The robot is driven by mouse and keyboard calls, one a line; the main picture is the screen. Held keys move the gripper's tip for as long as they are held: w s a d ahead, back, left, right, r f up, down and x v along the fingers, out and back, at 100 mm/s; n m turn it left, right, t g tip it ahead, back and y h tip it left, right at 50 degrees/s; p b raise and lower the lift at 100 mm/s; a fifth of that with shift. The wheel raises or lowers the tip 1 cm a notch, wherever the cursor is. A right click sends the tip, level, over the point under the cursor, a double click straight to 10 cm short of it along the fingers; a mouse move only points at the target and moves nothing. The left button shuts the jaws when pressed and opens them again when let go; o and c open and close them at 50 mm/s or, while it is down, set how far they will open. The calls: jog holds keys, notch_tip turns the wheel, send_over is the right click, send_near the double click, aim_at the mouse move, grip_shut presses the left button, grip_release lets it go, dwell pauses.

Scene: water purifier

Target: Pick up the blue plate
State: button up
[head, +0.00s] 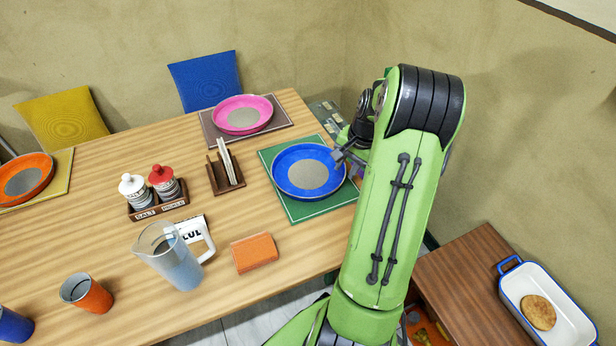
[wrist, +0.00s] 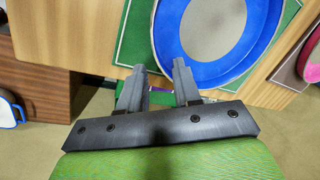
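The blue plate (head: 286,176), with a grey round centre, lies on a green placemat (head: 291,212) near the table's right edge. My gripper (head: 345,157) is at the plate's right rim in the head view, partly hidden by my arm. In the wrist view my gripper (wrist: 159,67) has its two fingers apart with nothing held between them. The blue plate's rim (wrist: 166,42) shows just beyond the fingertips, nearest the right one. I cannot tell whether the fingers touch it.
A pink plate (head: 258,106) lies behind the blue one. A napkin holder (head: 226,181) stands left of it, and an orange block (head: 254,252) lies in front. A water pitcher (head: 178,262) and a shaker rack (head: 159,207) stand further left. A side table (head: 462,290) is at right.

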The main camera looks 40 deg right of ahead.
aim_at(340, 181)
jog(key=b+x, duration=0.2)
jog(key=x, duration=0.4)
jog(key=shift+r, duration=0.1)
grip_shut()
